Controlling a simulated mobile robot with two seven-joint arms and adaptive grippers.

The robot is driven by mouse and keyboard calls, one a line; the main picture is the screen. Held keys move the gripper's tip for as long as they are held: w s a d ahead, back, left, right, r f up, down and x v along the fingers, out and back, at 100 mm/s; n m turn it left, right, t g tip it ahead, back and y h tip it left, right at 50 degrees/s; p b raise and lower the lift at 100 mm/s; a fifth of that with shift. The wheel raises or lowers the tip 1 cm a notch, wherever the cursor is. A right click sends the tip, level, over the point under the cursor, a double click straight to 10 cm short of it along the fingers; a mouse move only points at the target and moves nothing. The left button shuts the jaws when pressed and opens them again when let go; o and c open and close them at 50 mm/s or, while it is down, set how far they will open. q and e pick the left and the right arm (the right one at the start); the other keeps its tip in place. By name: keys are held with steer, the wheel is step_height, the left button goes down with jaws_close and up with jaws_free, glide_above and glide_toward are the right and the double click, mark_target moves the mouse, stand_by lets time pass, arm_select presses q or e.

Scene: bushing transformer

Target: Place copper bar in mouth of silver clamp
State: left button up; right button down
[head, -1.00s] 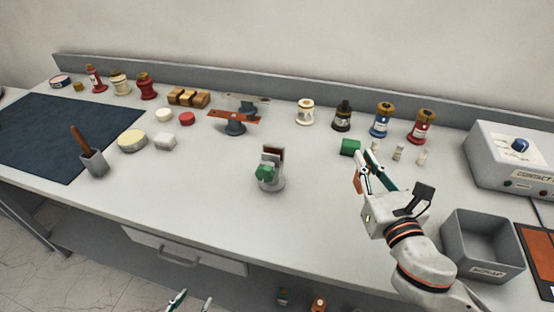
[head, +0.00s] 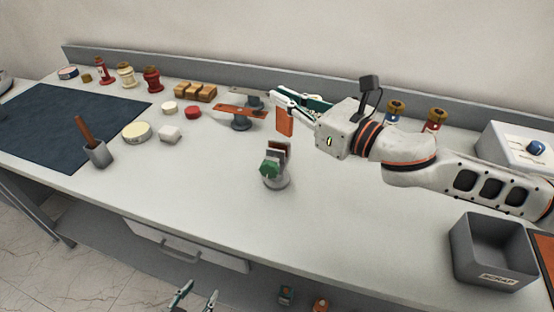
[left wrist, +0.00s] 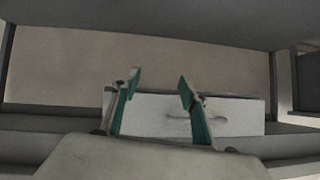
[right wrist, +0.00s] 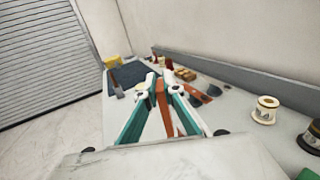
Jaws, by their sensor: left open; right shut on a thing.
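My right gripper (head: 278,102) is shut on a copper bar (head: 284,122), which hangs down from the fingertips above the bench. The bar also shows between the fingers in the right wrist view (right wrist: 166,108). The silver clamp (head: 277,182), with a green knob and upright jaw plates, stands on the bench below and slightly left of the bar in the picture. The bar is apart from the clamp. Its mouth is hard to make out from here. My left gripper (head: 194,298) is open and empty, low in front of the bench; its fingers show apart in the left wrist view (left wrist: 157,88).
A grey stand with a copper strip (head: 240,110) is just left of the right gripper. A scrap bin (head: 492,250) is at right. The front middle is clear.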

step_height(320, 180, up, 5)
steer(key=w+a+n+g+y, duration=0.2)
steer(key=a+n+g+y, duration=0.1)
step_height(320, 180, up, 4)
steer(key=n+g+y+b, duration=0.1)
steer(key=n+g+b, duration=0.1)
steer(key=g, duration=0.2)
glide_above(277, 130)
steer(key=w, duration=0.2)
steer(key=f, duration=1.5)
steer(key=shift+w, duration=0.2)
step_height(277, 130, down, 4)
steer(key=shift+r, duration=0.1)
arm_select(q)
steer(key=shift+w+d+f+h, duration=0.25)
steer(key=shift+d+f+h, duration=0.05)
steer(key=shift+d+f, duration=0.2)
arm_select(e)
steer(key=shift+f, duration=0.25)
steer(key=shift+f, duration=0.15)
